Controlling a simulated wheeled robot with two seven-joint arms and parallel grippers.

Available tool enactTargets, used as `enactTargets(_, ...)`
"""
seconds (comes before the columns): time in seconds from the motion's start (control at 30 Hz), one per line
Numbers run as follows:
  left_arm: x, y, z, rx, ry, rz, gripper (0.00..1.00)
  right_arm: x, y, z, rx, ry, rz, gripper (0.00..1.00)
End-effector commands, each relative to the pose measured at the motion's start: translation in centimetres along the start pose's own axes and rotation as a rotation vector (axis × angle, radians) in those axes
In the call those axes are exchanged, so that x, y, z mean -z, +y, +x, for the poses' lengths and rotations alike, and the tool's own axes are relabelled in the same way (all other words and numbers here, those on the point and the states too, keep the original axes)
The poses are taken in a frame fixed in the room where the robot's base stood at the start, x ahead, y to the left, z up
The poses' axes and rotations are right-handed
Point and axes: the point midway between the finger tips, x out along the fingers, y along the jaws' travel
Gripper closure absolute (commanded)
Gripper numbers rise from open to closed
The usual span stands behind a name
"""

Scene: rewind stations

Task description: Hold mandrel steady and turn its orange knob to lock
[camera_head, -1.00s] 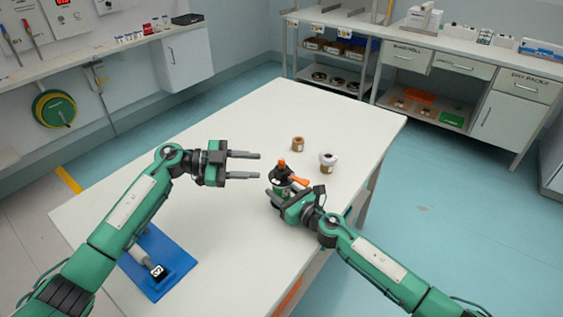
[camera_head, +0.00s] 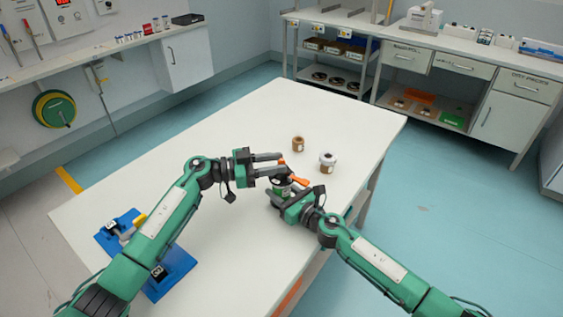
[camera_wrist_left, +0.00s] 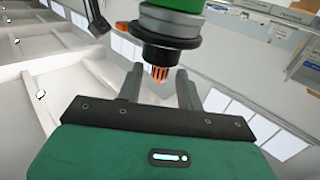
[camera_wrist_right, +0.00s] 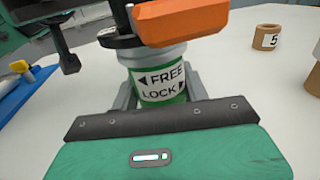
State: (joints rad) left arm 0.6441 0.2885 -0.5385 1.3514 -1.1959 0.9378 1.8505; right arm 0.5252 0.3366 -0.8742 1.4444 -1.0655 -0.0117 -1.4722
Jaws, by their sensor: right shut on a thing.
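The mandrel stands upright near the table's right edge. Its green and grey body (camera_wrist_right: 160,82) carries a "FREE / LOCK" label in the right wrist view. A ribbed orange knob (camera_wrist_left: 160,73) tops its black upper part, and an orange lever (camera_wrist_right: 180,20) sticks out sideways below. The lever also shows in the head view (camera_head: 299,181). My right gripper (camera_head: 284,194) is shut on the mandrel's body, low down. My left gripper (camera_head: 284,163) is open, its fingers on either side of the knob's level; the left wrist view shows gaps beside the knob.
A brown roll (camera_head: 298,144) and a white-topped roll (camera_head: 327,163) stand just behind the mandrel. A blue stand (camera_head: 178,272) lies at the table's front left, partly behind my left arm. The white table's (camera_head: 240,120) back and middle are clear.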

Motion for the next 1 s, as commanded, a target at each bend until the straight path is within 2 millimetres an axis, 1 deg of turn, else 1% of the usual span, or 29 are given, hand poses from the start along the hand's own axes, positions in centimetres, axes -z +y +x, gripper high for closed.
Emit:
enactTargets(0.03, 0.0, 0.0, 0.7, -0.001, 0.002, -0.001, 0.63, 0.0, 0.0, 0.0, 0.0, 0.0, 0.0, 0.85)
enactTargets(0.1, 0.0, 0.0, 1.4, -0.001, 0.001, -0.001, 0.63, 0.0, 0.0, 0.0, 0.0, 0.0, 0.0, 0.85)
enactTargets(0.2, 0.0, 0.0, 1.9, -0.001, -0.001, -0.001, 0.63, 0.0, 0.0, 0.0, 0.0, 0.0, 0.0, 0.85)
enactTargets(0.5, 0.0, 0.0, 2.2, -0.001, -0.001, 0.0, 0.63, 0.0, 0.0, 0.0, 0.0, 0.0, 0.0, 0.85)
enactTargets(0.53, 0.0, 0.0, 2.2, -0.001, -0.001, 0.0, 0.67, 0.0, 0.0, 0.0, 0.0, 0.0, 0.0, 0.85)
enactTargets(0.57, 0.0, 0.0, 2.2, -0.001, -0.001, 0.0, 0.73, 0.0, 0.0, 0.0, 0.0, 0.0, 0.0, 0.85)
enactTargets(0.6, 0.0, 0.0, 2.2, -0.001, -0.001, 0.0, 0.81, 0.0, 0.0, 0.0, 0.0, 0.0, 0.0, 0.85)
enactTargets(0.7, 0.0, 0.0, 2.2, -0.001, -0.001, 0.0, 1.0, 0.0, 0.0, 0.0, 0.0, 0.0, 0.0, 0.85)
enactTargets(0.87, -0.1, 0.0, 2.1, 0.004, -0.002, 0.0, 1.0, 0.0, 0.0, 0.0, 0.0, 0.0, 0.0, 0.85)
enactTargets(1.0, -0.1, 0.0, 2.1, 0.049, -0.005, 0.002, 1.0, 0.0, 0.0, 0.0, 0.0, 0.0, 0.0, 0.85)
